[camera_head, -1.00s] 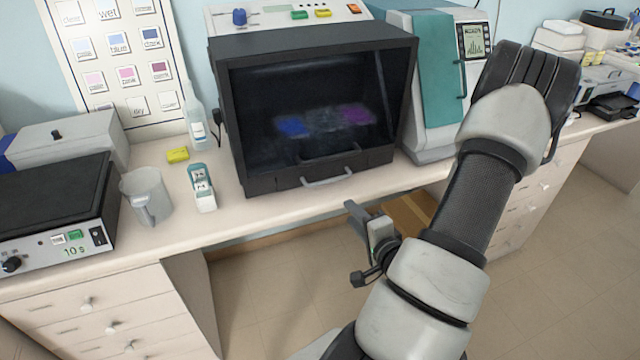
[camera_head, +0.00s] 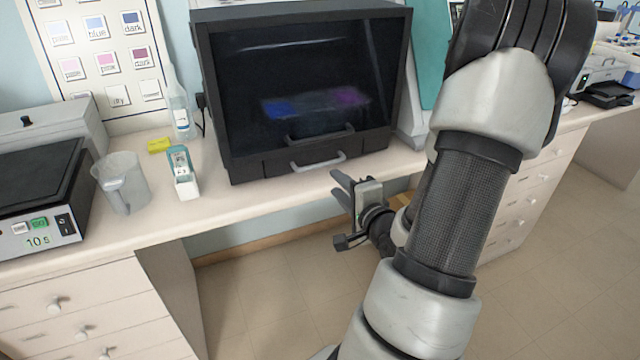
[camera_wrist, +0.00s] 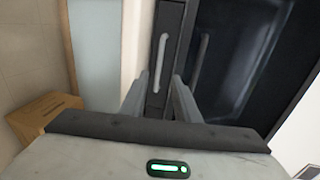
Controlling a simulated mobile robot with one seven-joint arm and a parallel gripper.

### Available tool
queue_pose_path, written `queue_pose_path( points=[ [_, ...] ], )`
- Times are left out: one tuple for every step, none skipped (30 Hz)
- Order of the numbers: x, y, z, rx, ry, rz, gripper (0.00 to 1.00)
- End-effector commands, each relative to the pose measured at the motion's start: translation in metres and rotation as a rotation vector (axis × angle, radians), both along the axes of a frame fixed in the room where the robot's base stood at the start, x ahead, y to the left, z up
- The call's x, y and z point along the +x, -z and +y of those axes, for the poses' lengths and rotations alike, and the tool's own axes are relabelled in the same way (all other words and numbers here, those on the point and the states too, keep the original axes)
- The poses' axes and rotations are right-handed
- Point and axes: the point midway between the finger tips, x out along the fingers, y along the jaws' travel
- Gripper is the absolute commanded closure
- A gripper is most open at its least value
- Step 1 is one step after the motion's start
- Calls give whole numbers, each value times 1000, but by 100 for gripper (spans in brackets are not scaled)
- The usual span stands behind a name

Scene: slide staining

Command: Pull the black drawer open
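The black drawer (camera_head: 275,163) is the low front strip at the bottom of the dark glass-fronted cabinet on the counter. It is closed and has a grey bar handle (camera_head: 318,165). In the wrist view the drawer handle (camera_wrist: 160,62) shows upright, beyond and between my fingertips. My gripper (camera_head: 340,185) is just in front of the counter edge, right of and a little below the handle. In the wrist view my gripper (camera_wrist: 158,88) is open, with its two fingers apart and nothing between them. The handle looks apart from the fingers.
A second handle (camera_head: 320,134) sits on the cabinet's dark window above the drawer. A staining bottle (camera_head: 182,172), a jug (camera_head: 120,183) and a yellow block (camera_head: 159,145) stand left on the counter. The floor before the cabinet is clear.

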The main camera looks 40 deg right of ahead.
Motion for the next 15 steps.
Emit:
queue_pose_path(
  points=[
    [1,9,1,-6,1,-1,71],
    [2,9,1,-7,2,0,71],
    [11,12,-1,-6,-1,-1,71],
    [17,13,-2,-7,-2,-1,71],
    [22,14,-4,-7,-1,0,71],
    [29,15,-5,-5,-2,-2,71],
    [35,14,-5,-5,-2,-2,71],
    [42,11,-8,-2,-1,-1,71],
    [50,13,-10,-1,-2,0,71],
    [56,14,-11,0,-2,-1,71],
    [62,16,-12,1,-1,0,71],
    [70,17,-14,0,-2,0,71],
    [75,18,-16,0,-1,-1,71],
    [80,19,-17,0,0,1,71],
    [86,20,-19,1,0,0,71]
  ],
)
